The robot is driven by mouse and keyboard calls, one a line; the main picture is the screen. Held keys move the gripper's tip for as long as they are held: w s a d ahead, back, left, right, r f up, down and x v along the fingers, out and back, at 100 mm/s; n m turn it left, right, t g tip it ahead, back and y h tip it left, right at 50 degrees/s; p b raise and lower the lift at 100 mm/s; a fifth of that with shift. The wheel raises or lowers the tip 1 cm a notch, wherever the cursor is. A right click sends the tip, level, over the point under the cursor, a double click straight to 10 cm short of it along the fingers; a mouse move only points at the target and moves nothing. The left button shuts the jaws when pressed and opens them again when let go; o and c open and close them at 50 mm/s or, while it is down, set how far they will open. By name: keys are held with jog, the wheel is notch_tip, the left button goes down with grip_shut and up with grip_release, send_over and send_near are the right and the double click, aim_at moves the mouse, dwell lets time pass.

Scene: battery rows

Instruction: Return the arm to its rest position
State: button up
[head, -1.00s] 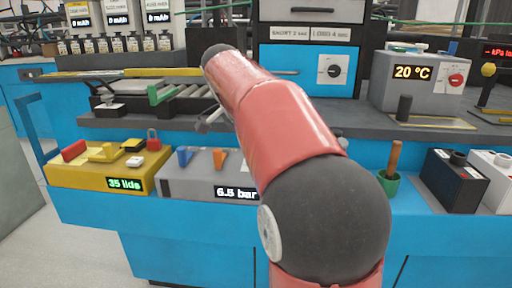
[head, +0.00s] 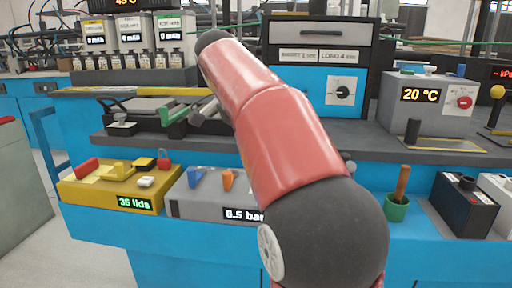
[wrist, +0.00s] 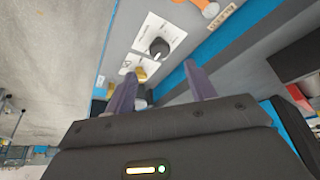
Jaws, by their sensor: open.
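My red arm (head: 285,135) with dark joints rises across the middle of the head view and leans to the upper left, over the bench. Its far end is hidden behind the arm itself in that view. In the wrist view my gripper (wrist: 160,93) shows two grey-purple fingers set well apart. Nothing is between them. Beyond the fingers is a panel with a black knob (wrist: 159,48) on a white plate; no contact with it shows.
A yellow box (head: 100,197) reading "35 lids" and a grey box (head: 185,207) reading "6.5 bar" sit on the front ledge. A green cup (head: 396,212) and a black battery (head: 464,208) stand at right. A grey unit (head: 400,118) reads 20 °C.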

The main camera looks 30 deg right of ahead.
dwell(0.3)
jog(key=s+a+f+n+t+y, duration=0.2)
jog(key=s+a+f+n, duration=0.3)
jog(key=s+f+n, duration=0.3)
jog(key=s+a+f+n+t+y, duration=0.2)
jog(key=s+a+f+n, duration=0.3)
jog(key=s+f+n, duration=0.3)
jog(key=s+f, duration=0.4)
jog(key=f, duration=0.1)
jog(key=shift+a+t+y, duration=0.15)
jog(key=shift+t+y, duration=0.15)
jog(key=shift+t, duration=0.1)
jog(key=shift+o, duration=0.2)
jog(key=shift+r, duration=0.1)
dwell(2.1)
